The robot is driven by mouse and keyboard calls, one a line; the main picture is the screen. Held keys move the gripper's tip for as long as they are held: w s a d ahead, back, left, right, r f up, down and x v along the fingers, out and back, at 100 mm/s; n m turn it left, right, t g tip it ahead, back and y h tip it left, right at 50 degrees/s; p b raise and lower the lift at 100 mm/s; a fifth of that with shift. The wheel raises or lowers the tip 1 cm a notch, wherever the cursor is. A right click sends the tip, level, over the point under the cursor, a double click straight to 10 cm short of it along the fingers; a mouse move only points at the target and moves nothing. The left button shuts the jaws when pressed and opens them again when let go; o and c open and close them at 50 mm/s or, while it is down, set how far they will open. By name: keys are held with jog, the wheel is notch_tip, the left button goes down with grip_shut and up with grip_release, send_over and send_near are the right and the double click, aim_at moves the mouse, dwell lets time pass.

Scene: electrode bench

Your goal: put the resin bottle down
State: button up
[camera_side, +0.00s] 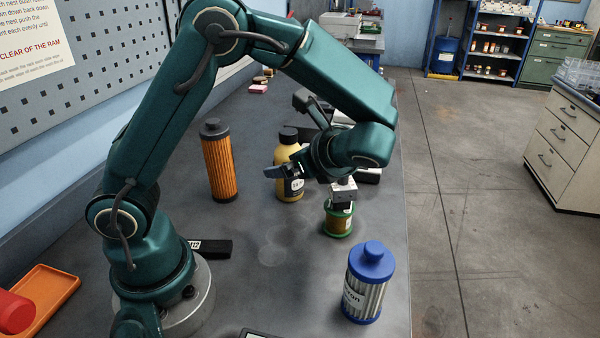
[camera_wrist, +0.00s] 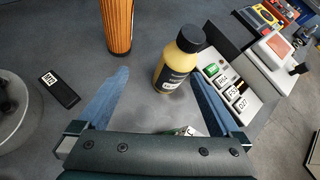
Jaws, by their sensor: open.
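The resin bottle (camera_side: 289,158), yellow with a black cap and a dark label, stands upright on the grey bench near its middle. In the wrist view the bottle (camera_wrist: 176,72) stands just beyond the fingertips, nearer the right finger. My gripper (camera_side: 284,177) is low on the near side of the bottle and hides part of its label. In the wrist view my gripper (camera_wrist: 158,80) has its two blue fingers spread wide, with nothing held between them. I cannot tell whether a finger touches the bottle.
An orange filter (camera_side: 220,165) stands left of the bottle. A green-rimmed spool (camera_side: 338,222) and a blue-capped filter (camera_side: 367,290) stand to the right and front. A black block (camera_side: 208,249) lies near my base. A pale labelled rack (camera_wrist: 226,88) lies right of the bottle.

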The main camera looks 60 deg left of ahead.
jog(key=s+d+r+n+t+h, duration=0.4)
jog(key=s+d+n+h, duration=0.5)
jog(key=n, duration=0.7)
jog(key=shift+s+d+t+h, duration=0.4)
jog(key=shift+s+t+h, duration=0.35)
jog(key=shift+h, duration=0.35)
